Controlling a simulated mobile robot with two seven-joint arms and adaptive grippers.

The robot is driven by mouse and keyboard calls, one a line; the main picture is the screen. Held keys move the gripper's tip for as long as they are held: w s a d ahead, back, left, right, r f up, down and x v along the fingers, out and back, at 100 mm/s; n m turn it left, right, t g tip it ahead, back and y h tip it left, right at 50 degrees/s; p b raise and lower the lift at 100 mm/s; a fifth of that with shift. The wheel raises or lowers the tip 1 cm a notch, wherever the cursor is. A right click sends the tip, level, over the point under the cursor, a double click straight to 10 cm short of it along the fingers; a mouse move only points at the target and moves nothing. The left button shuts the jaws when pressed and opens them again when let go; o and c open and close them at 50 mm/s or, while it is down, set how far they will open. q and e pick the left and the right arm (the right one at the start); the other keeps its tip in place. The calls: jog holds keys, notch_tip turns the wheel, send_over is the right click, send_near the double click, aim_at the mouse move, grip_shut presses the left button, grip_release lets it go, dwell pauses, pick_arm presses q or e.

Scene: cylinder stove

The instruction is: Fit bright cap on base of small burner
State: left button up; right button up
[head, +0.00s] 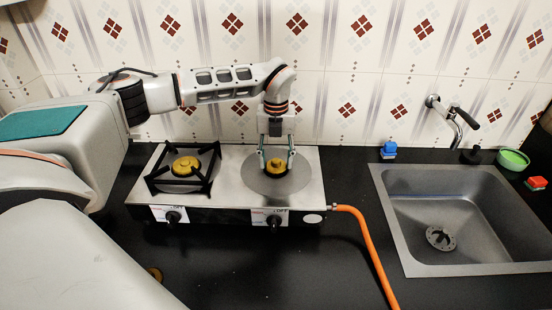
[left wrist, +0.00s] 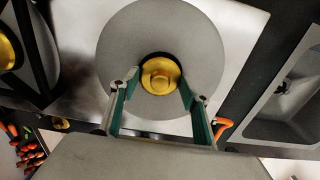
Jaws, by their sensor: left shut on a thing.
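The bright brass cap (head: 276,166) is at the middle of the right burner, between the fingertips of my left gripper (head: 277,163), which points straight down and is shut on it. The left wrist view also shows the cap (left wrist: 160,76) between the green-padded fingers (left wrist: 160,95). A dark ring shows around part of it, inside a round grey plate (left wrist: 125,50). The burner base under the cap is mostly hidden, and I cannot tell whether the cap is seated flat. My right gripper is not in view.
The stove's left burner (head: 187,164) has a brass top under a black pot support (head: 158,184). An orange hose (head: 365,235) leaves the stove's right side. A sink (head: 395,225) is at the right. Another brass piece (head: 155,273) lies on the front counter, partly hidden by my arm.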

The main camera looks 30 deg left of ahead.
aim_at(276, 161)
pick_arm(q)
jog(key=shift+f, duration=0.15)
jog(key=o, duration=1.3)
jog(key=shift+c, duration=0.2)
notch_tip(276, 161, up, 12)
